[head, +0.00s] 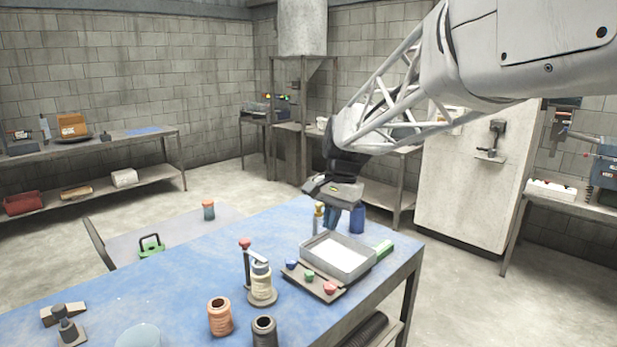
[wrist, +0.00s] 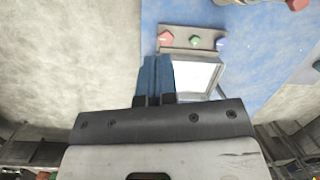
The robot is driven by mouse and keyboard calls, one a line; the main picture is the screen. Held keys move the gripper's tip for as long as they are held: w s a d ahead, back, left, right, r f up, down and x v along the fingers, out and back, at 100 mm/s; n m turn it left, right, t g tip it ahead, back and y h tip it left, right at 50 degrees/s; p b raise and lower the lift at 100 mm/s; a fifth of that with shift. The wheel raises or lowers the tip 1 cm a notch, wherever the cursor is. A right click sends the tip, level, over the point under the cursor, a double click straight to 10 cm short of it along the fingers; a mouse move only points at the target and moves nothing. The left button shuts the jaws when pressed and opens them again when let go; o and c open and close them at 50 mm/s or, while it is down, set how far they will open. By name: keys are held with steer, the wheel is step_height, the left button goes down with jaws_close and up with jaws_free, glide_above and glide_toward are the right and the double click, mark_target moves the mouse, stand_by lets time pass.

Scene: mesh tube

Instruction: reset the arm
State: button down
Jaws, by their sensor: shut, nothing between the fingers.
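My gripper (head: 345,218) hangs from the arm above the far right part of the blue table (head: 190,280). In the wrist view its two blue fingers (wrist: 156,78) are together, with nothing between them. Below the fingers in the wrist view lies a grey tray with a white inside (wrist: 196,76), partly hidden by the gripper. In the head view the tray (head: 337,257) sits on the table in front of the gripper.
A panel with blue, green and red knobs (head: 309,281) lies beside the tray, with a green block (head: 384,249) on the other side. The table's left middle is mostly clear.

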steer(key=s+d+f+n+t, duration=0.1)
steer(key=s+d, duration=0.3)
steer(key=s, duration=0.6)
steer(key=s+d+f+n+t+h, duration=0.1)
steer(key=s+d, duration=0.4)
steer(key=s, duration=0.5)
steer(key=s+d+f+n+t+h, duration=0.1)
steer(key=s+d+f+n, duration=0.2)
steer(key=s, duration=0.8)
steer(key=shift+d+f+t, duration=0.4)
steer(key=shift+d+f, duration=0.35)
steer(key=shift+f, duration=0.1)
steer(key=shift+w, duration=0.1)
